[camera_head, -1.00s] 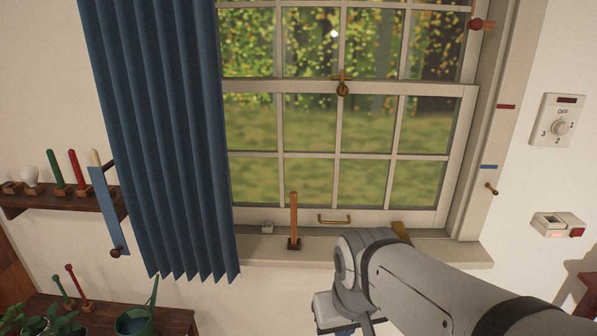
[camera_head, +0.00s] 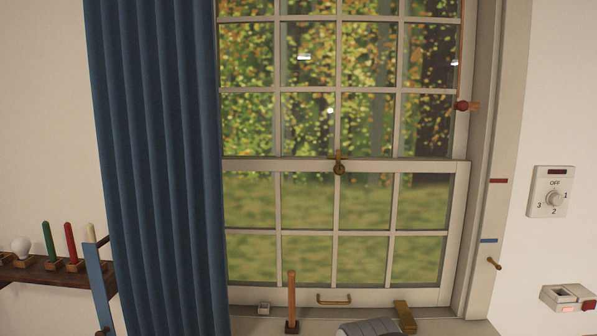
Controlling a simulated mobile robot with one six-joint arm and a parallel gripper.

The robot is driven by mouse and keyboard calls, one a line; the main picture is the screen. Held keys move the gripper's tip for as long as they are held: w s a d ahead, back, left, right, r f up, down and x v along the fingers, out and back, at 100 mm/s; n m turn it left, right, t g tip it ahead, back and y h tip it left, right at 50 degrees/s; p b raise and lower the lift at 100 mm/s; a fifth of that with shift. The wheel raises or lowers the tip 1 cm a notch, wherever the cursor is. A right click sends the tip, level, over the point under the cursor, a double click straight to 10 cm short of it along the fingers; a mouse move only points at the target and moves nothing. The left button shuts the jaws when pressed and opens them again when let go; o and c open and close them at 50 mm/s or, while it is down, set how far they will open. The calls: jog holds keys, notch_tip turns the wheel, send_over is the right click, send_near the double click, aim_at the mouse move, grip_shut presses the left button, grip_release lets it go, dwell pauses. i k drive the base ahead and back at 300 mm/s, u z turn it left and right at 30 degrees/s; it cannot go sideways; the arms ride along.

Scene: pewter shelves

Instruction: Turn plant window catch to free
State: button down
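The window catch (camera_head: 339,168) is a small brass piece with a round boss and a short bar above it. It sits on the meeting rail (camera_head: 270,165) between the upper and lower sashes of the window, near the middle. The bar looks roughly level, but it is too small to tell its exact setting. My gripper is out of view. Only a grey part of my arm shows at the bottom edge, well below the catch, so nothing touches the catch.
A blue curtain (camera_head: 160,150) hangs left of the window. A brass pull (camera_head: 333,299) is on the lower sash. A wooden stick on a base (camera_head: 292,300) and a brass wedge (camera_head: 405,317) stand at the sill. A red knob (camera_head: 462,106) is on the right frame. A dial (camera_head: 553,199) is on the right wall.

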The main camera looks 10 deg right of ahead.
aim_at(338, 169)
jog(key=z, duration=2.45)
jog(key=k, duration=1.1)
jog(key=u, duration=1.85)
jog(key=i, duration=1)
jog(key=u, duration=0.05)
